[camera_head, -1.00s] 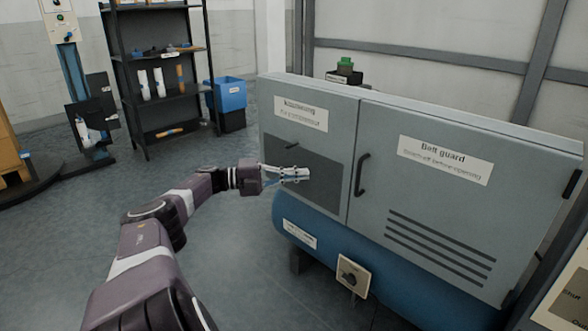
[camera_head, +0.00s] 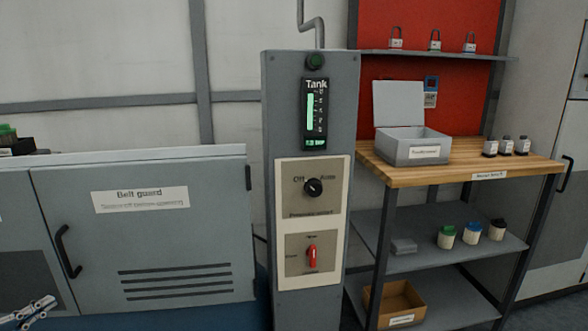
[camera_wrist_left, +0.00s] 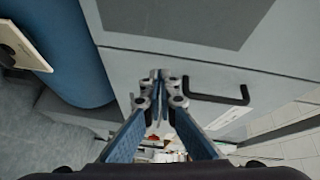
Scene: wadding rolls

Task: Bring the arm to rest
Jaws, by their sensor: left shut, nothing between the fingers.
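My left gripper (camera_head: 38,308) shows at the lower left edge of the head view, in front of the grey belt guard cabinet (camera_head: 170,232). In the left wrist view its two blue-padded fingers (camera_wrist_left: 158,78) meet at the tips, shut with nothing between them. A black door handle (camera_wrist_left: 217,97) shows just right of the fingertips in that view; I cannot tell that they touch it. The rest of the left arm is out of the head view. My right gripper is in neither view.
A grey tank column (camera_head: 262,180) with a level gauge, black knob and red switch stands right of the cabinet. Beyond it is a wooden-topped bench (camera_head: 455,170) with an open grey box (camera_head: 412,148) and small bottles. A blue cylinder (camera_wrist_left: 75,60) shows in the wrist view.

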